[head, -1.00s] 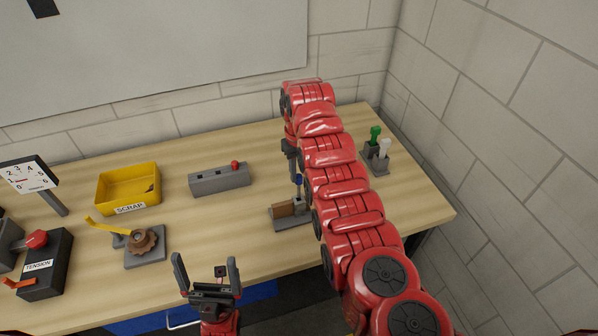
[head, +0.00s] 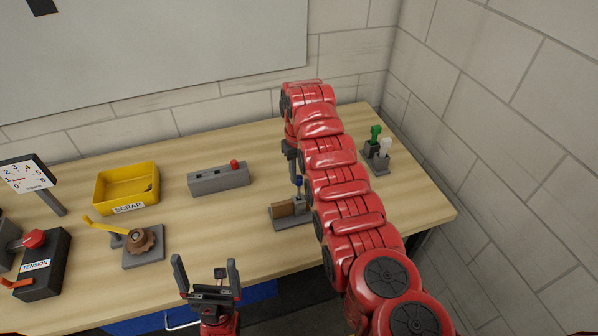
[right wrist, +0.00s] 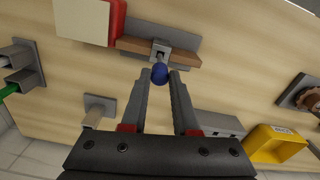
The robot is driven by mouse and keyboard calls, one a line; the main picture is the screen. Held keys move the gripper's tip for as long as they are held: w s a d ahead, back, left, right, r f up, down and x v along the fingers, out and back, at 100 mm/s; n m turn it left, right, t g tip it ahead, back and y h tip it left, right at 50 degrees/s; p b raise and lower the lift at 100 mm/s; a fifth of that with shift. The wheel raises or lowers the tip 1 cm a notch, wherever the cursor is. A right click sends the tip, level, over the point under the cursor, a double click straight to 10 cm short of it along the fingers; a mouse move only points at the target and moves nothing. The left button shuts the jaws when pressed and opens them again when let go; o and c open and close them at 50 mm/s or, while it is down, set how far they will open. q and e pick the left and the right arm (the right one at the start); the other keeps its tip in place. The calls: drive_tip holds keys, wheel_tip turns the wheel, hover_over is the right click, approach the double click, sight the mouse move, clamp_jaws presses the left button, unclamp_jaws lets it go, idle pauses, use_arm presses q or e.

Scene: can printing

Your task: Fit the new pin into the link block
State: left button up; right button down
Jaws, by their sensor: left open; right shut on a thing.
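The pin with a blue knob (head: 298,182) is upright over the link block (head: 299,201) in the head view. In the right wrist view the blue knob (right wrist: 159,74) lies between the fingertips, against the grey link block (right wrist: 160,48). How deep the pin sits is hidden. The block stands beside a brown piece on a grey base (head: 290,224). My right gripper (right wrist: 158,78) is shut on the pin; my arm partly covers it in the head view. My left gripper (head: 206,279) is open and empty near the table's front edge.
A green-topped pin (head: 375,132) and a white-topped pin (head: 385,147) stand in a grey rack at right. A grey block with a red knob (head: 219,179), a yellow scrap bin (head: 127,188) and a brown gear fixture (head: 141,241) are to the left. Table between them is clear.

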drive_tip(key=shift+f+b, duration=1.7)
drive_tip(key=shift+f, duration=1.6)
drive_tip(key=c, duration=0.6)
unclamp_jaws()
wheel_tip(320, 180, up, 8)
drive_tip(key=b, duration=0.3)
drive_tip(key=shift+r, duration=0.1)
wheel_tip(320, 180, up, 2)
drive_tip(key=shift+r, duration=0.15)
drive_tip(key=shift+r+p, duration=0.3)
drive_tip(key=shift+r, duration=0.35)
wheel_tip(320, 180, up, 6)
drive_tip(key=p, duration=0.6)
hover_over(299, 185)
drive_tip(key=shift+w+f, duration=0.15)
drive_tip(key=shift+w, duration=0.35)
